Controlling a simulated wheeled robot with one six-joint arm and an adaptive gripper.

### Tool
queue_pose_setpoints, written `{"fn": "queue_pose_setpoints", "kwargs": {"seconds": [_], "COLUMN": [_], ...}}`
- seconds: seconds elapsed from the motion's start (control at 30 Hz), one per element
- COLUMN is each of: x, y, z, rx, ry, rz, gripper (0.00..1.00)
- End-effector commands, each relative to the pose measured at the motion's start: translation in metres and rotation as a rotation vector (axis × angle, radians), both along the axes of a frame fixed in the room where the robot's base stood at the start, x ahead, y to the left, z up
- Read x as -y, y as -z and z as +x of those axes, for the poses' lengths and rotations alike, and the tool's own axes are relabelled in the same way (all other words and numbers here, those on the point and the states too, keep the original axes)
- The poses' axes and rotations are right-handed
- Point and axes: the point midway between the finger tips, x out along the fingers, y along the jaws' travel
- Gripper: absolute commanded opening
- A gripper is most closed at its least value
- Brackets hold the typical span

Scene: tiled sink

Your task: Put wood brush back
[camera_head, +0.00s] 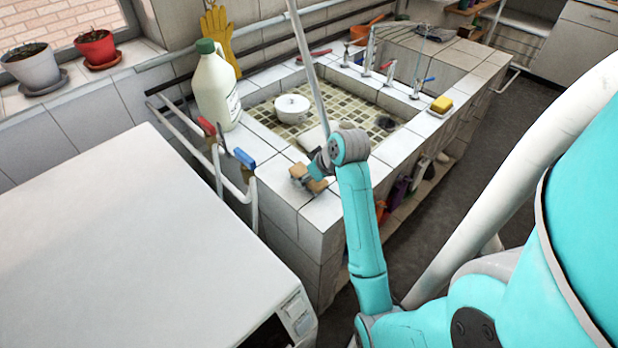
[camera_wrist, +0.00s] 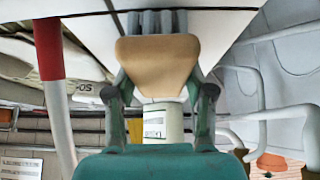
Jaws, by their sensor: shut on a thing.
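The wood brush (camera_head: 299,171) is a small tan wooden piece at the near corner of the tiled sink's rim, seen partly behind my gripper (camera_head: 312,174). In the wrist view the brush's pale wooden block (camera_wrist: 157,60) sits between the two dark fingers of my gripper (camera_wrist: 157,82), which is shut on it.
A white jug with a green cap (camera_head: 215,85) stands on the rim's left corner. A white pot (camera_head: 292,108) is in the basin; a yellow sponge (camera_head: 441,104) lies on the right rim.

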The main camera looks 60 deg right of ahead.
Motion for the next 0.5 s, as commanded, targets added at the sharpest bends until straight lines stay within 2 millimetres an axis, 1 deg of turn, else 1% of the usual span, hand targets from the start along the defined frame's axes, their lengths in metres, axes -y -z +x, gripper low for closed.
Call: {"fn": "queue_pose_setpoints", "kwargs": {"seconds": [0.03, 0.1, 0.43, 0.47, 0.5], "x": [-0.0002, -0.0002, 0.0000, 0.0001, 0.0001], "y": [0.0058, 0.0092, 0.0115, 0.0112, 0.0110], "z": [-0.0001, -0.0002, 0.0000, 0.0000, 0.0000], "rx": [0.000, 0.001, 0.001, 0.001, 0.001], "ry": [0.001, 0.000, 0.001, 0.000, 0.000], "rz": [0.001, 0.000, -0.001, -0.002, -0.002], "gripper": [0.09, 0.09, 0.09, 0.61, 0.71]}}
